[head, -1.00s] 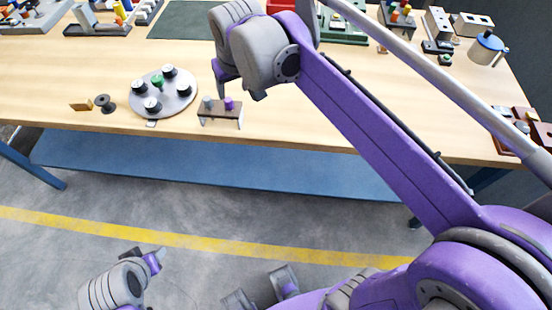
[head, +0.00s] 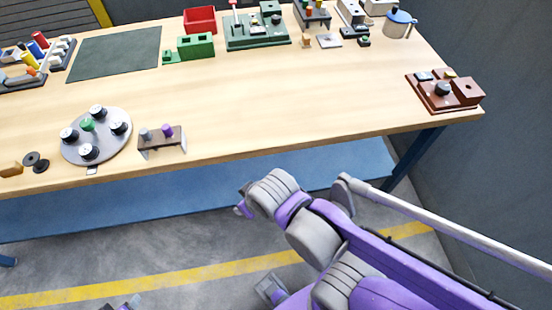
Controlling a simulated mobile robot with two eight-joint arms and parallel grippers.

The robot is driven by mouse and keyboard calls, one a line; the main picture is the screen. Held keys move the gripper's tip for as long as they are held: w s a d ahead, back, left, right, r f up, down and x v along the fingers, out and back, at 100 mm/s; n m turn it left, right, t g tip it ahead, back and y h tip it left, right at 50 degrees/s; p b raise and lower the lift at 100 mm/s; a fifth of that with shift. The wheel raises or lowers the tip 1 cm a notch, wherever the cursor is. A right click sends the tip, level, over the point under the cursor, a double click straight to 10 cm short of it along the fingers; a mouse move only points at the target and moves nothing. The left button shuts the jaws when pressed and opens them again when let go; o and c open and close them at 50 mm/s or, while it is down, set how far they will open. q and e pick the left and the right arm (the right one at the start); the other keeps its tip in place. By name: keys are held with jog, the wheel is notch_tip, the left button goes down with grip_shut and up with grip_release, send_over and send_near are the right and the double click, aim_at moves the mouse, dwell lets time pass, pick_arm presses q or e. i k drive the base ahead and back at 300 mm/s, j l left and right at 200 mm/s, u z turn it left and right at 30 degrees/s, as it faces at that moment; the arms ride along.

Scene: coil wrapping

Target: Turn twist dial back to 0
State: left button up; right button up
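A reddish-brown block with a black round knob (head: 442,89) stands at the table's right end. A round grey plate (head: 72,150) with several black-and-white knobs and a green one in the middle lies at the left. No label is readable, so I cannot tell for certain which knob is the twist dial, nor its setting. My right gripper (head: 243,209) hangs below the table's front edge, apart from everything, its fingers mostly hidden by the wrist. My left gripper (head: 126,303) barely shows at the bottom edge. I cannot tell if either is open.
A small brown stand (head: 162,147) with two pegs is beside the plate, and a black spool (head: 36,162) left of it. Green fixtures (head: 257,38), a red bin (head: 200,20) and a blue-lidded pot (head: 398,26) line the back. The table's middle (head: 280,100) is bare.

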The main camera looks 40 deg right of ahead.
aim_at(443, 88)
jog(key=z, duration=2.9)
jog(key=u, duration=0.55)
jog(key=i+l+u, duration=0.1)
jog(key=u, duration=0.3)
jog(key=l+u, duration=0.4)
jog(key=i+l+u, duration=0.1)
jog(key=u, duration=0.3)
jog(key=l+u, duration=0.2)
jog(key=l, duration=0.35)
jog(key=k+l+u, duration=0.1)
jog(key=l+u, duration=0.15)
jog(key=l, duration=0.35)
